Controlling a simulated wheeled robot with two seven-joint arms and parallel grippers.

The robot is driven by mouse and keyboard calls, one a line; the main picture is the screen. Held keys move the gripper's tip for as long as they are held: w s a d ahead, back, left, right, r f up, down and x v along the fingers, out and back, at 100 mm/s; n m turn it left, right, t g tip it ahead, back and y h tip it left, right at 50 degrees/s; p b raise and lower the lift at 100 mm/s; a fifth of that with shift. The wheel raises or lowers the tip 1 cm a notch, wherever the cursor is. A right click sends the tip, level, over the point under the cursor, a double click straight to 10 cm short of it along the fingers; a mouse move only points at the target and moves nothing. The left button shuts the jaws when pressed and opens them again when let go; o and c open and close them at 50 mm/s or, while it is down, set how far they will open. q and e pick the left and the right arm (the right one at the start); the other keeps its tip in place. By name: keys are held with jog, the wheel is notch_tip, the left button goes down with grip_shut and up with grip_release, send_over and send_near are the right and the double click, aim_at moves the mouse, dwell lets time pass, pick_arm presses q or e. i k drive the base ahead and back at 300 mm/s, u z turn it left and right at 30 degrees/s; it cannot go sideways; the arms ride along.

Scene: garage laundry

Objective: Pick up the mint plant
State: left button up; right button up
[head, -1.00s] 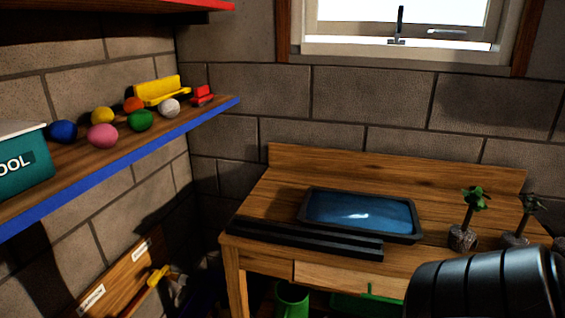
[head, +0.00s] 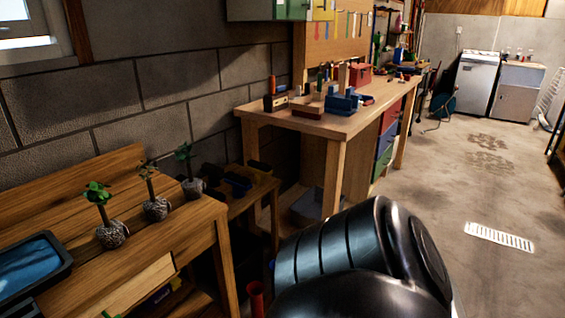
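Three small potted plants stand in a row on the wooden bench (head: 60,214) at the left of the head view. The nearest plant (head: 103,215) has bright green leaves and a grey, rough pot. The middle plant (head: 150,195) has thin, brownish leaves. The far plant (head: 188,170) has darker green leaves. I cannot tell from the picture which one is mint. A dark, ribbed link of my own arm fills the lower middle of the view. Neither gripper is visible.
A dark tray with blue water (head: 68,262) sits on the bench left of the plants. A low wooden table (head: 262,186) and a long workbench (head: 330,122) with tools stand beyond. The concrete floor (head: 490,190) on the right is mostly open.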

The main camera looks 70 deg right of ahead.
aim_at(192, 187)
jog(key=z, duration=3.1)
jog(key=i, duration=1.3)
jog(key=u, duration=2.75)
